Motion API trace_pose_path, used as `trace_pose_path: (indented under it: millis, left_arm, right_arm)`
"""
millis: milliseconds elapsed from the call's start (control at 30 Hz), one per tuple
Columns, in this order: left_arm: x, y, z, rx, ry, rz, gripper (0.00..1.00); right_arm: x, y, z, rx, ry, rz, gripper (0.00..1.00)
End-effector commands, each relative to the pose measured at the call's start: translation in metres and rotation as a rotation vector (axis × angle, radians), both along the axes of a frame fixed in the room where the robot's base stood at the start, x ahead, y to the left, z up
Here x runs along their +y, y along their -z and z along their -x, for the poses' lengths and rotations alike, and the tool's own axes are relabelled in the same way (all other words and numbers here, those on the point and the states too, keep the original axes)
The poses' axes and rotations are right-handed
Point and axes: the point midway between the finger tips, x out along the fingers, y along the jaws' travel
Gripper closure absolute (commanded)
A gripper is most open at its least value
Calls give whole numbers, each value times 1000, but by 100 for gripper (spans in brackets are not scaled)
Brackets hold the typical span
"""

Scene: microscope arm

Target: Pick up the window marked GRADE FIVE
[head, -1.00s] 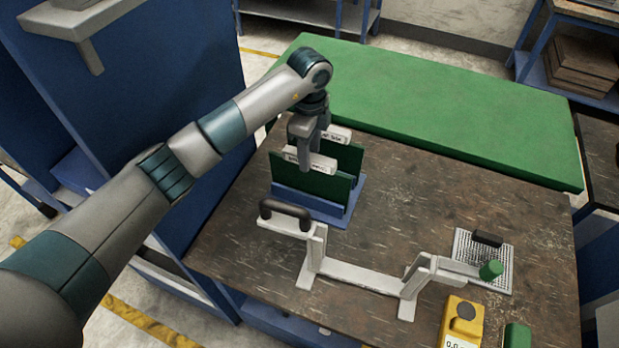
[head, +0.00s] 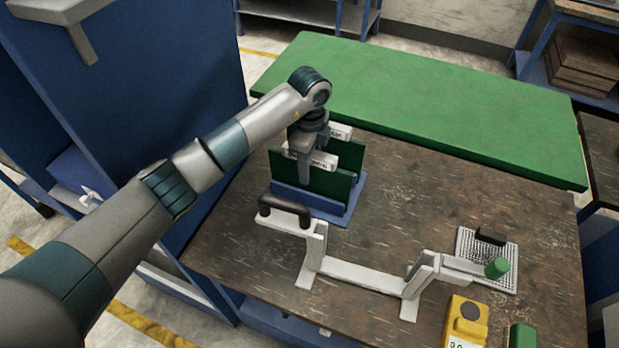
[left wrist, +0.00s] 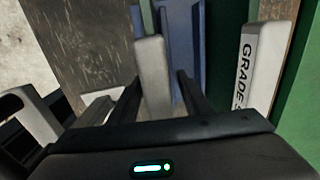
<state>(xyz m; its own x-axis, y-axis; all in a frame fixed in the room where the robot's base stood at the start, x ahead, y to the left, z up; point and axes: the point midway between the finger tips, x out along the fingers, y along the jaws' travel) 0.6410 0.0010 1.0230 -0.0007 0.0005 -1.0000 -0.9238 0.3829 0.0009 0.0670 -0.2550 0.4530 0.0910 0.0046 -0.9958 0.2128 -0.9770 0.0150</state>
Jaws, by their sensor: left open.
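Two dark green windows stand upright, one behind the other, in a blue rack (head: 316,208). Each has a white labelled bar along its top. The near window (head: 325,183) and far window (head: 350,157) have labels too small to read in the head view. My left gripper (head: 304,172) is open and points down at the near bar. In the left wrist view, a pale bar (left wrist: 155,75) lies between the open fingers (left wrist: 160,92), its label not visible. The other bar (left wrist: 252,65) lies right of the fingers and reads GRADE, the rest partly hidden. My right gripper is not in view.
A white frame (head: 360,277) with a black handle (head: 285,211) stands just in front of the rack. A mesh plate (head: 486,262), a green knob (head: 497,267) and a yellow device (head: 466,322) lie at right. The table's middle right is clear. A green mat (head: 420,110) lies behind.

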Motion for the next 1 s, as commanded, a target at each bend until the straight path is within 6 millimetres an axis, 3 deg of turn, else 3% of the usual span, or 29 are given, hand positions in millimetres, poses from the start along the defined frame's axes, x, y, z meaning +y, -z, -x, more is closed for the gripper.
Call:
trace_pose_path:
  millis: [400, 600, 1000]
  left_arm:
    - [0, -1, 0, 0, 0, 0, 56]
    - [0, -1, 0, 0, 0, 0, 100]
    - [0, -6, 0, -1, 0, 2, 100]
  right_arm:
    - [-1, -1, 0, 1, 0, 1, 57]
    - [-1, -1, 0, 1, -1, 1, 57]
    - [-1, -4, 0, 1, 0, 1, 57]
